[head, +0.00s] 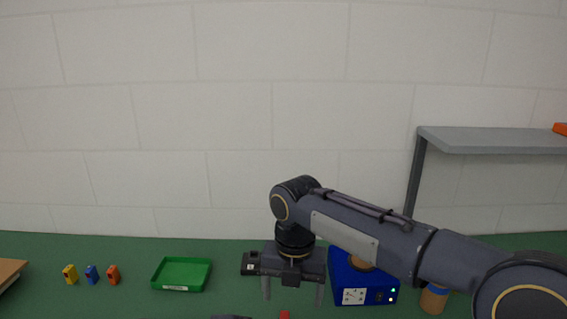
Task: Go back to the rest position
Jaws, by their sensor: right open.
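My right gripper (292,290) hangs pointing down over the green bench (225,252), in front of the blue device. Its two grey fingers are apart and nothing shows between them. My right arm comes in from the right side and bends down at the wrist. A small red thing (284,315) shows at the bottom edge, below the gripper; most of it is cut off. My left gripper is not clearly in view; a dark shape at the bottom edge is too cropped to tell.
A blue device (377,296) with lit lamps stands behind the gripper, partly hidden. A green tray (181,274) is left of it. A tan-topped cylinder (433,299) and grey shelf (490,139) are right.

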